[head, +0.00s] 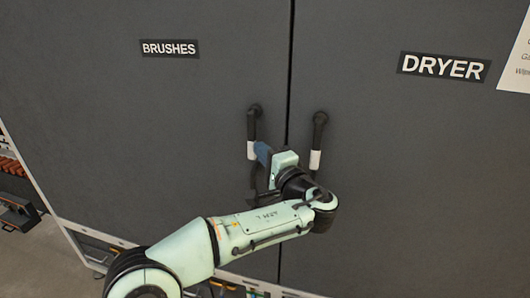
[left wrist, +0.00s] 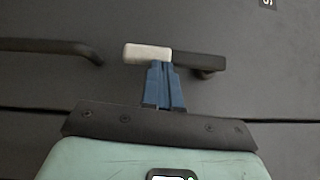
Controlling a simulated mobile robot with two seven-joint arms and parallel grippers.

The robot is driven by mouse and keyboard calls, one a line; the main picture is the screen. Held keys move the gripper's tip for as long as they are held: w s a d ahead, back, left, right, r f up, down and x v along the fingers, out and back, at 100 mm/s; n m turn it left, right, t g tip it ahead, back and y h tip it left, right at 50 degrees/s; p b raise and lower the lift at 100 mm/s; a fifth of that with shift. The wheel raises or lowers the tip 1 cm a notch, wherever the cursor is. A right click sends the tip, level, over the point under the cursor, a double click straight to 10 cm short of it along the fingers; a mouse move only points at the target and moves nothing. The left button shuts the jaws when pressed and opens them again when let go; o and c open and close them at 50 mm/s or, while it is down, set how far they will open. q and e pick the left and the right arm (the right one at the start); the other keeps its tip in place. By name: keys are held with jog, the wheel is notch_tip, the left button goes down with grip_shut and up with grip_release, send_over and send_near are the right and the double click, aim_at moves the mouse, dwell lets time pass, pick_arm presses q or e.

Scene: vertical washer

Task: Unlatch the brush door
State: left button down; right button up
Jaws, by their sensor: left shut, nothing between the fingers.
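The brush door (head: 170,110) is the dark grey left panel labelled BRUSHES, and it looks closed along the seam. Its latch handle (head: 252,125) is a black bar hanging down with a white sleeve at its lower end. In the left wrist view the latch handle (left wrist: 147,53) lies sideways. My left gripper (head: 260,150) is at the right side of the white sleeve. Its blue fingers (left wrist: 162,66) are shut with nothing between them. The tips meet the handle's edge near the white-black join in the picture; contact is unclear. My right gripper is out of view.
The dryer door (head: 420,150) on the right has a similar black and white handle (head: 318,140), close behind my left wrist. Another dark bar (left wrist: 50,47) is mounted on the brush door beyond the white end. Shelving (head: 15,190) stands at the far left.

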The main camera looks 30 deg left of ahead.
aim_at(249, 154)
pick_arm(q)
jog(key=shift+s+a+f, duration=0.1)
jog(key=shift+a+f, duration=0.05)
jog(key=shift+a, duration=0.1)
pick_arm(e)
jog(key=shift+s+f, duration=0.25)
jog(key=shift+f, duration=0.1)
pick_arm(q)
jog(key=a+b, duration=0.1)
jog(key=a+m+y+b, duration=0.1)
jog(key=a+t+b, duration=0.1)
jog(key=shift+s+f+m, duration=0.35)
jog(key=shift+m, duration=0.05)
jog(key=shift+s+a+r+b, duration=0.15)
jog(key=shift+a+r+b, duration=0.2)
jog(key=shift+a, duration=0.4)
jog(key=shift+s+a+r+b, duration=0.2)
jog(key=shift+a+b, duration=0.3)
jog(key=shift+a, duration=0.25)
jog(key=shift+s+a+r+b, duration=0.15)
jog(key=shift+a+r+b, duration=0.2)
jog(key=shift+a, duration=0.4)
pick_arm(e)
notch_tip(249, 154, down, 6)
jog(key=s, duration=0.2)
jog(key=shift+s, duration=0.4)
